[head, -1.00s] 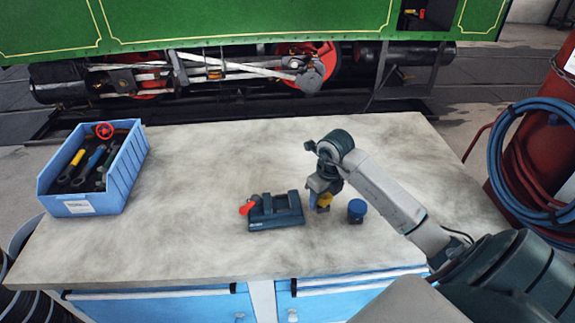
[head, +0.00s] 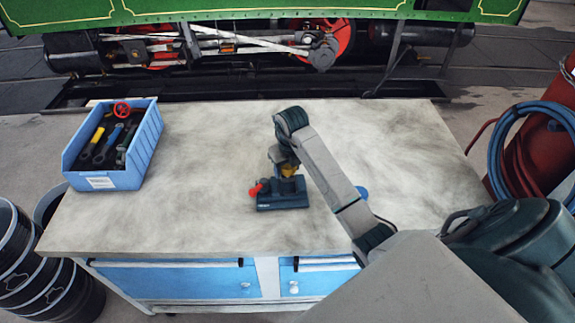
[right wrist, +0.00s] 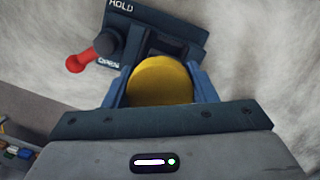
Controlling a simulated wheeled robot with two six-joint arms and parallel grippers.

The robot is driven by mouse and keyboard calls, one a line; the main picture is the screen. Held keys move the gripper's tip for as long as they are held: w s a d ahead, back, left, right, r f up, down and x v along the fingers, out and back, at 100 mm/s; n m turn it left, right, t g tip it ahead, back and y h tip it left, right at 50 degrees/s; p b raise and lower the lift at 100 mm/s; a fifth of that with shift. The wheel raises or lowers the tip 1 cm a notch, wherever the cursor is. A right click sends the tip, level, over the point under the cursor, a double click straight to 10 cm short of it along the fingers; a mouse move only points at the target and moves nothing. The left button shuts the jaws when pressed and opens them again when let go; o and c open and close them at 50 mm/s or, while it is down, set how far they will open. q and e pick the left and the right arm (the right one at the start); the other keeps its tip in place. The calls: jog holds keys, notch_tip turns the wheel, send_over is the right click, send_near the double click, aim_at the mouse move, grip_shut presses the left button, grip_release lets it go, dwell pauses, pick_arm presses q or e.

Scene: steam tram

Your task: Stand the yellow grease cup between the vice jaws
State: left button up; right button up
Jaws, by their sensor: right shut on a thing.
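The yellow grease cup (head: 288,170) is held in my right gripper (head: 286,174), which is shut on it. It also shows as a yellow disc between the fingers in the right wrist view (right wrist: 160,82). The dark vice (head: 283,201) with a red handle (head: 256,189) stands on the bench. In the head view the cup is over the vice; I cannot tell whether it touches the jaws. In the right wrist view the vice (right wrist: 168,30) lies just beyond the cup, which hides part of it. My left gripper is not in view.
A blue cup (head: 362,192) stands right of the vice, mostly hidden behind my right arm. A blue bin (head: 119,178) of tools sits at the bench's left. The pale bench top (head: 200,200) is otherwise clear. A red cylinder with blue hose (head: 515,160) stands at right.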

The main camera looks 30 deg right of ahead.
aim_at(287, 177)
jog(key=shift+f, duration=0.55)
jog(key=shift+f+b, duration=1.4)
jog(key=shift+f, duration=0.2)
dwell(2.5)
